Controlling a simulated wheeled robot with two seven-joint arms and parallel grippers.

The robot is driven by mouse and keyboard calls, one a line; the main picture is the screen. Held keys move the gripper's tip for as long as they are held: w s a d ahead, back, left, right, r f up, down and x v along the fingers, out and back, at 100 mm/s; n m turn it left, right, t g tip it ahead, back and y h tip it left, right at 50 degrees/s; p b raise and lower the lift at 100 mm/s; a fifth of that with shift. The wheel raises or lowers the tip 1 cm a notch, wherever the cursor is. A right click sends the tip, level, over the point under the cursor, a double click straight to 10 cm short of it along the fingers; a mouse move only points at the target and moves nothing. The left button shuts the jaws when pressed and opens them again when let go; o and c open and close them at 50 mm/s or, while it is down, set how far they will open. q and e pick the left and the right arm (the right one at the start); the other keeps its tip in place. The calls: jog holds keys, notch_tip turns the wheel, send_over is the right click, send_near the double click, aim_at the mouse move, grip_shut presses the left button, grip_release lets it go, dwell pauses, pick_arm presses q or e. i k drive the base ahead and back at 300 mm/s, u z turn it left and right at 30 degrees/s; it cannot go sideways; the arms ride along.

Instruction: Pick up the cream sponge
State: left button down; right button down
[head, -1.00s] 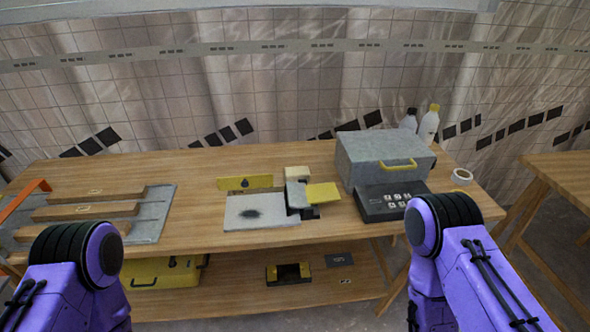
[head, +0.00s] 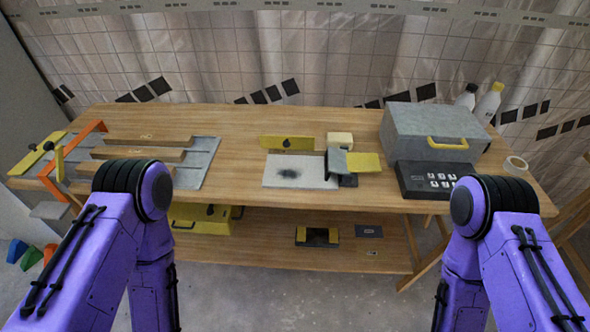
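The cream sponge (head: 340,140) looks like a small cream block at the back of the wooden table, right of the yellow upright panel (head: 287,142). It stands behind a grey block (head: 337,160) and a yellow plate (head: 363,162), which hide part of its lower side. Both my purple arms come up in the foreground, left and right, well in front of the sponge. Neither gripper shows in the head view, and nothing touches the sponge.
A white plate with a dark smudge (head: 300,172) lies before the panel. Wooden bars (head: 149,140) and an orange frame (head: 84,135) are left. A lower shelf (head: 270,252) holds yellow items.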

aim_at(339, 141)
jog(key=z, duration=0.05)
jog(key=k, duration=0.5)
jog(key=z, duration=1.45)
jog(key=i, duration=1.25)
jog(key=u, duration=2.1)
